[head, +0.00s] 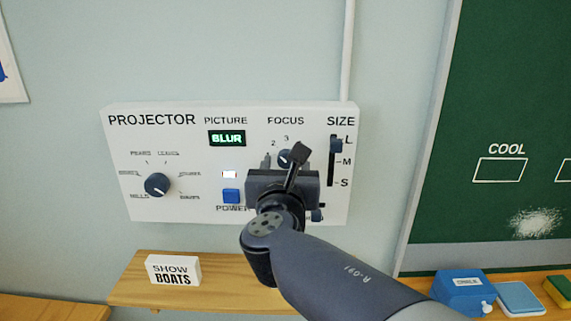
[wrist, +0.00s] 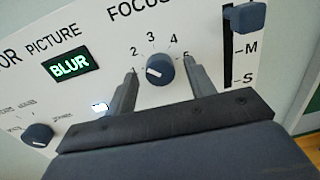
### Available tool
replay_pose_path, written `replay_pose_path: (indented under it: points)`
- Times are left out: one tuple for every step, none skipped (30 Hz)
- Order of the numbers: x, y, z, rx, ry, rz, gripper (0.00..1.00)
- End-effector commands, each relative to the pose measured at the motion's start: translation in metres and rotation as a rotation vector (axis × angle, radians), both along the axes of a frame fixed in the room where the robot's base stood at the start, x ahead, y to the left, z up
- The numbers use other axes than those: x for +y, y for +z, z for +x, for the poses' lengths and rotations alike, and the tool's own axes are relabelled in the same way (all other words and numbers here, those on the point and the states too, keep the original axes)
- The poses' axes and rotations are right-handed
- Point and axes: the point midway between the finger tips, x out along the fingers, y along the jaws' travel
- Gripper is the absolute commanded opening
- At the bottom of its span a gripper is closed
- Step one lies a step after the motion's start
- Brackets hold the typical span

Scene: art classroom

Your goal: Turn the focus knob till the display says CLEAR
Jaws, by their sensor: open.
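The focus knob (wrist: 160,69) is round and dark blue, under the word FOCUS on the white projector panel (head: 180,210). Its white mark points left, toward the low end of the number dial, in the wrist view. The picture display (head: 227,138) reads BLUR in green; it also shows in the wrist view (wrist: 71,67). My gripper (head: 284,166) is open in front of the panel. In the wrist view its two fingers stand on either side of the knob, with a visible gap on each side. Their depth relative to the knob is hard to tell.
A size slider (head: 335,144) sits right of the focus knob. A show knob (head: 157,185) and a blue power button (head: 231,196) are to the left. A wooden shelf (head: 125,290) below holds a SHOW BOATS sign (head: 173,270). A green board (head: 510,90) is at right.

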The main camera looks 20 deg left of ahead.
Motion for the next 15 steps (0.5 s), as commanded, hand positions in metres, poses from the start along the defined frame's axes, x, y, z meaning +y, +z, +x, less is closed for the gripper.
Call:
replay_pose_path:
  points:
    - [0.0000, 0.0000, 0.0004, 0.000, 0.000, 0.000, 0.52]
    - [0.0000, -0.0001, 0.0004, 0.000, 0.000, 0.000, 0.52]
    - [0.0000, -0.0001, 0.0003, 0.000, 0.000, 0.000, 0.52]
    - [-0.0001, -0.0001, 0.0002, 0.000, 0.000, 0.000, 0.52]
    - [0.0000, -0.0001, 0.0002, 0.000, 0.000, 0.000, 0.52]
    - [0.0000, -0.0002, 0.0001, 0.000, 0.000, 0.000, 0.51]
    - [0.0000, -0.0002, 0.0001, 0.000, 0.000, 0.000, 0.48]
    - [0.0000, -0.0002, 0.0001, 0.000, 0.000, 0.000, 0.46]
    - [0.0000, -0.0002, 0.0001, 0.000, 0.000, 0.000, 0.43]
    - [0.0000, -0.0002, 0.0000, 0.000, 0.000, 0.000, 0.40]
    - [0.0000, -0.0002, 0.0000, 0.000, 0.000, 0.000, 0.38]
    - [0.0000, -0.0002, 0.0000, 0.000, 0.000, 0.000, 0.34]
    - [0.0000, -0.0002, 0.0000, 0.000, 0.000, 0.000, 0.32]
    - [0.0000, -0.0002, 0.0000, 0.000, 0.000, 0.000, 0.30]
    - [0.0000, -0.0002, 0.0000, 0.000, 0.000, 0.000, 0.26]
